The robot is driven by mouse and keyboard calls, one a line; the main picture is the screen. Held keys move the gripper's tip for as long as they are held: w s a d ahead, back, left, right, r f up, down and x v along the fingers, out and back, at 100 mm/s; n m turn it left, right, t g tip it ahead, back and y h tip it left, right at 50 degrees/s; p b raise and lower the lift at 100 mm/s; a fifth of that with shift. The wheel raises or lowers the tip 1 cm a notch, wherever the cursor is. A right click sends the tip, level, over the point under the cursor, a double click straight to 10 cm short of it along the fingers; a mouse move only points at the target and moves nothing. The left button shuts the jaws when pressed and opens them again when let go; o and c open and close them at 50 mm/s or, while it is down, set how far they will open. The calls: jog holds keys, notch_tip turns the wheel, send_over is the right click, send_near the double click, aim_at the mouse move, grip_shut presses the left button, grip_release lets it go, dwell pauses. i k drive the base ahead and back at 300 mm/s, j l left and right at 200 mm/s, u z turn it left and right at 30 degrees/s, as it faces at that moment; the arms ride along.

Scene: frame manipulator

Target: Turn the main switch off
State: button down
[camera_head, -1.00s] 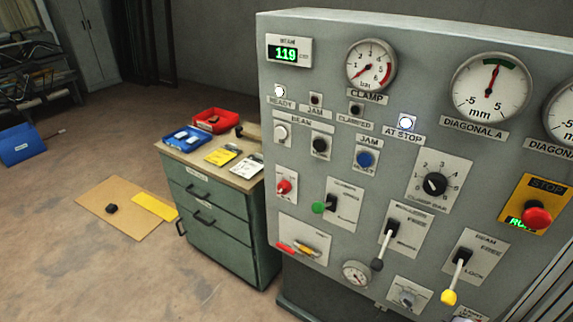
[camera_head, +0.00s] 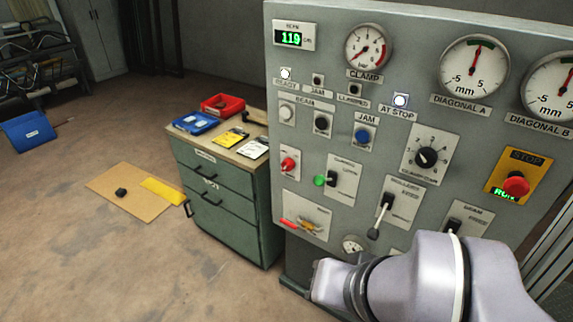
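The grey control panel (camera_head: 290,150) fills the right half of the view. No label clearly reading main switch can be made out. A plate at its lower left carries a red handle (camera_head: 288,223) and a yellowish lever (camera_head: 310,226). A small rotary knob low on the panel, seen earlier, is now hidden behind my arm. A lever with a dark tip (camera_head: 380,218) points down, and the lever to its right is mostly covered. The stop plate shows a red button (camera_head: 516,185) above green lit text. No fingers of my gripper can be seen.
My arm covers the panel's lower right. A green drawer cabinet (camera_head: 222,195) stands left of the panel, with red (camera_head: 223,104) and blue (camera_head: 194,122) bins on top. A cardboard sheet (camera_head: 115,197) lies on the floor.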

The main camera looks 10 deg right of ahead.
aim_at(288, 165)
jog(key=j+z, duration=0.4)
jog(key=j, duration=0.55)
jog(key=j+z, duration=0.45)
jog(key=j, duration=0.5)
